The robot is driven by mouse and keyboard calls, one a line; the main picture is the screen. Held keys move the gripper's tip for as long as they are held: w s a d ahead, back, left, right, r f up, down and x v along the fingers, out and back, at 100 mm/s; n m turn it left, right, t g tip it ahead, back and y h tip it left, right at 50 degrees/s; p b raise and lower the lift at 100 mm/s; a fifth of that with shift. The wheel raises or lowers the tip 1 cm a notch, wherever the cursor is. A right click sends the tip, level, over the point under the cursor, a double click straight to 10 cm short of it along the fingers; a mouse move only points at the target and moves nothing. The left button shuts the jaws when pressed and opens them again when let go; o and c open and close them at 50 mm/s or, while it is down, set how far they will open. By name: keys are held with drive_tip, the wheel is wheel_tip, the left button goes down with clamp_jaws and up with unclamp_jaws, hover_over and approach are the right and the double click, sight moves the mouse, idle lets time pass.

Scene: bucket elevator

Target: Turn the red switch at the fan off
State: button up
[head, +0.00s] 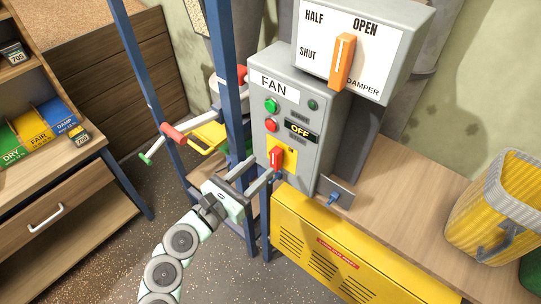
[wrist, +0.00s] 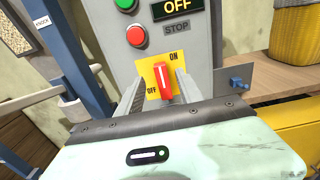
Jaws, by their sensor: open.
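The red switch (head: 276,158) is a handle on a yellow plate (head: 289,161) low on the grey FAN box (head: 284,113). In the wrist view the red switch (wrist: 163,83) stands near upright, its white mark at the top. The plate reads ON at its upper right and OFF at its lower left. My gripper (head: 264,166) is open in front of the plate. In the wrist view its two fingers (wrist: 160,86) lie either side of the handle. Contact with the handle cannot be told.
Above the switch are a green button (head: 271,105), a red button (head: 271,126) and a display reading OFF (head: 300,131). An orange damper lever (head: 342,61) hangs above. Blue posts (head: 232,85) stand left of the box. A yellow bin (head: 497,210) stands right.

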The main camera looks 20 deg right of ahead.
sight(273, 155)
drive_tip(key=x, duration=0.6)
drive_tip(key=shift+c, duration=0.3)
clamp_jaws()
